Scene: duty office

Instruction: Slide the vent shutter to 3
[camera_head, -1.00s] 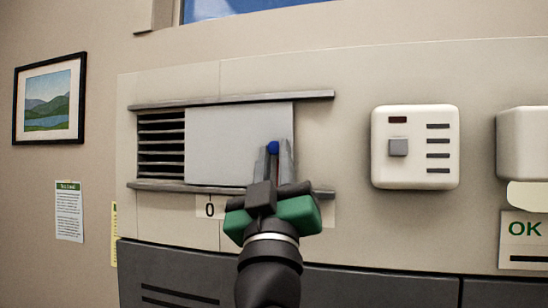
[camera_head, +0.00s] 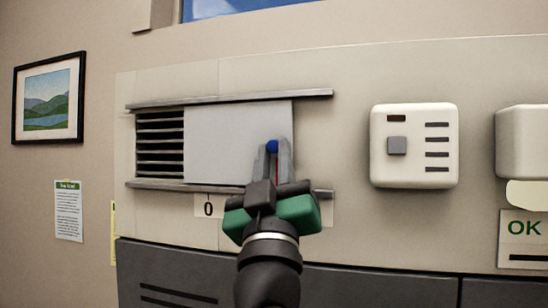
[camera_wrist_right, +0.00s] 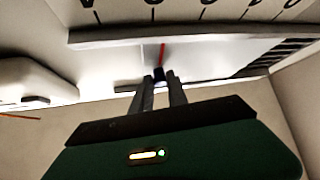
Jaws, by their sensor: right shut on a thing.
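The vent shutter (camera_head: 225,140) is a pale grey panel between two horizontal rails. It leaves dark louvre slats (camera_head: 160,143) uncovered on the left. In the right wrist view the gripper (camera_wrist_right: 158,84) points at the shutter (camera_wrist_right: 205,58), and the dark knob (camera_wrist_right: 158,74) is between the fingertips. A "0" label (camera_head: 208,208) shows below the lower rail. My right gripper hides part of the label strip. My left gripper is not in view.
A white box with a grey button (camera_head: 397,146) is on the wall to the right, with another white unit (camera_head: 524,143) beyond it. The upper rail (camera_head: 308,95) extends right past the shutter. A framed picture (camera_head: 47,98) hangs at left.

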